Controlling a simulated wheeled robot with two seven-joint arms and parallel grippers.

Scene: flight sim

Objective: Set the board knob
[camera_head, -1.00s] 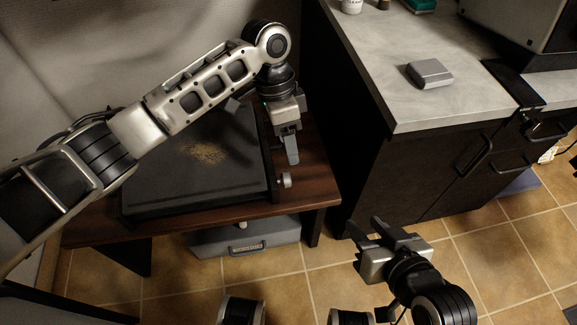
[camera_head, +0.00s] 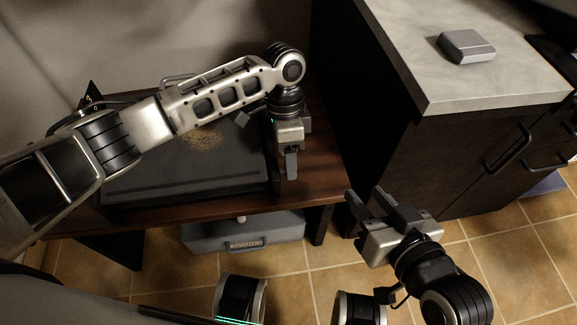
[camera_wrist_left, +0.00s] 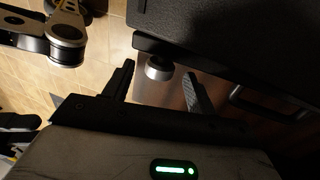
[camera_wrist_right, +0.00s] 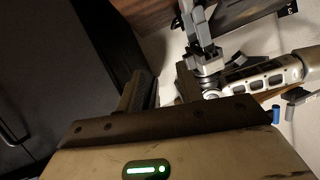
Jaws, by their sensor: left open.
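The board is a black, flat-topped box (camera_head: 160,178) with a tan speckled patch, lying on a wooden table. Its round silver knob (camera_wrist_left: 158,68) sticks out from its side in the left wrist view. My left gripper (camera_head: 291,176) points down at the board's right edge. In the left wrist view its fingers (camera_wrist_left: 159,80) are apart, with the knob showing in the gap between them, and contact cannot be told. In the head view the knob is hidden. My right gripper (camera_head: 365,196) is open and empty, low in front of the dark cabinet.
The wooden table (camera_head: 322,180) has a bare strip right of the board. A grey case (camera_head: 245,233) sits beneath it. The dark cabinet (camera_head: 400,140) stands to the right, with a grey box (camera_head: 466,46) on its pale countertop (camera_head: 420,75). The tiled floor is open in front.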

